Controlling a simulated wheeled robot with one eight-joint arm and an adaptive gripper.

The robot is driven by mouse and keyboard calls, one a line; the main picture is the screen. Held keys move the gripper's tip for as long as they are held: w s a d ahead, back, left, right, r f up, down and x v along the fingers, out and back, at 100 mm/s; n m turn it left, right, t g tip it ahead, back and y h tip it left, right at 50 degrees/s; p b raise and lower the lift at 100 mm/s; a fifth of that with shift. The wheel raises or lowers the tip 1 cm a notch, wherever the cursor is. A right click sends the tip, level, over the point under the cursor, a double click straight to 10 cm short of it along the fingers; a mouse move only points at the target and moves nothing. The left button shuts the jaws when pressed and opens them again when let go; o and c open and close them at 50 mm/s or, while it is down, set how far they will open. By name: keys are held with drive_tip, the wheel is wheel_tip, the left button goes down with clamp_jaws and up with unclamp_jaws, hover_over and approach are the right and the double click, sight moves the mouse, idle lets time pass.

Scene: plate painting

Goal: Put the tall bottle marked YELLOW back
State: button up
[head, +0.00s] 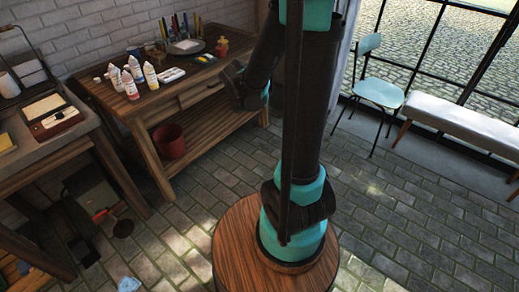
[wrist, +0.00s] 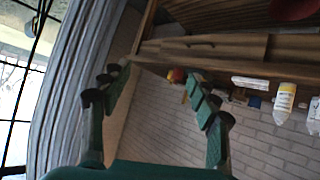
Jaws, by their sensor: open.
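Several white paint bottles (head: 130,84) stand upright in a group on the wooden workbench in the head view. Their lettering is too small to read, so I cannot tell which is marked YELLOW. In the wrist view, a white bottle with a yellow-orange label (wrist: 285,98) shows at the right, outside my fingers. A second white bottle (wrist: 314,112) is cut off at the right edge. My gripper (wrist: 155,95) is open, with nothing between its fingers. In the head view it is near the bench's right end, partly hidden by my arm.
On the workbench (head: 168,96) are a round plate (head: 187,47), brushes in a holder, a paint set (head: 206,59) and a small red and yellow container (head: 222,46). A red bucket (head: 170,141) sits on the lower shelf. A chair (head: 378,92) and bench (head: 460,122) stand right.

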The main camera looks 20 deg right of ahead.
drive_tip(key=s+a+f+n+g+y, duration=0.1)
drive_tip(key=s+f+g, duration=0.2)
drive_tip(key=s, duration=1.1)
drive_tip(key=s+f+n+g+y, duration=0.1)
drive_tip(key=s+f, duration=0.6)
drive_tip(key=s, duration=0.7)
drive_tip(key=g+y, duration=0.1)
drive_tip(key=g, duration=0.1)
drive_tip(key=shift+a+f+g+y, duration=0.2)
drive_tip(key=shift+a+g+y, duration=0.1)
drive_tip(key=shift+a+g, duration=0.1)
